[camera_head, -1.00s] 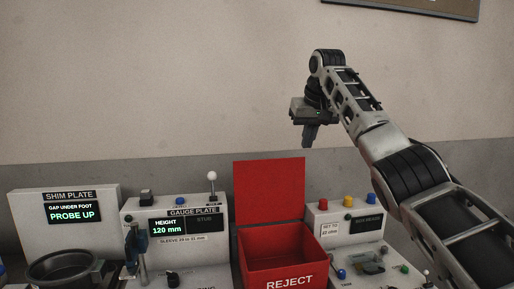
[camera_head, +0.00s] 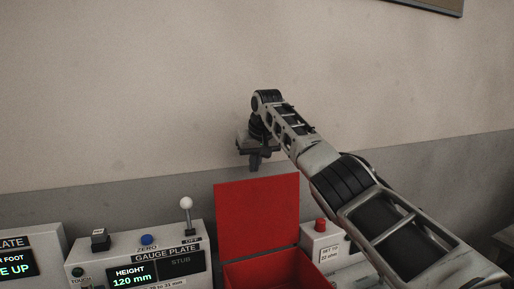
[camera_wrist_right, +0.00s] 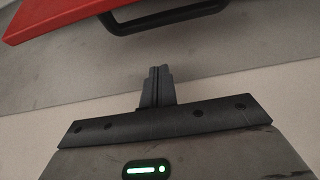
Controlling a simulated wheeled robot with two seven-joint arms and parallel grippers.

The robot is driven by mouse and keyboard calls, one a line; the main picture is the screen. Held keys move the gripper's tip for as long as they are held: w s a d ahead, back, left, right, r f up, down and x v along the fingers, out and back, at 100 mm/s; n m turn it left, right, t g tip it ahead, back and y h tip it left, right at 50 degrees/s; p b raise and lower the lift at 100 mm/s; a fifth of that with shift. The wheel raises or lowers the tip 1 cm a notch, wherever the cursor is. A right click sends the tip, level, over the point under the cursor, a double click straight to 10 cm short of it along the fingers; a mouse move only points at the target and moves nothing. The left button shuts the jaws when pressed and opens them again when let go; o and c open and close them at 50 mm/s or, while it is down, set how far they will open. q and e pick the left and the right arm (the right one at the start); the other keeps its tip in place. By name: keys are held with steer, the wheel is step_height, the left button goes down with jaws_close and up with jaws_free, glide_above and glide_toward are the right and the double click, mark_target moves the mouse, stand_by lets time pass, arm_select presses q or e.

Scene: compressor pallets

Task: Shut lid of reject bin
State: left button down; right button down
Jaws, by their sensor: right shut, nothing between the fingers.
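The red reject bin (camera_head: 262,274) stands at the bottom of the head view, its front cut off by the frame. Its red lid (camera_head: 257,215) stands open, upright at the back of the bin. In the right wrist view the red lid's edge (camera_wrist_right: 55,20) shows at the top left, with a black bar handle (camera_wrist_right: 160,22) on it. My right gripper (camera_head: 255,167) is shut and empty, pointing down just above the lid's top edge in the head view. In the wrist view its closed fingertips (camera_wrist_right: 160,70) are short of the handle and apart from it. My left gripper is not in view.
The gauge plate station (camera_head: 150,262), with a white-knobbed lever (camera_head: 187,204), stands left of the bin. Another station with a red button (camera_head: 320,225) stands close on the right, partly behind my arm. The wall (camera_head: 120,90) is behind; the space above the stations is clear.

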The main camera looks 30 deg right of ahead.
steer(key=shift+s+a+f, duration=0.2)
steer(key=shift+s+f, duration=0.2)
steer(key=shift+s, duration=0.4)
steer(key=shift+s+a+f, duration=0.2)
steer(key=shift+s+f, duration=0.2)
steer(key=shift+s, duration=0.4)
steer(key=shift+s+a+r+t+b, duration=0.1)
steer(key=shift+s+t+b, duration=0.45)
steer(key=shift+t, duration=0.05)
steer(key=shift+s+a, duration=0.1)
steer(key=shift+t+b, duration=0.3)
steer(key=shift+b, duration=0.05)
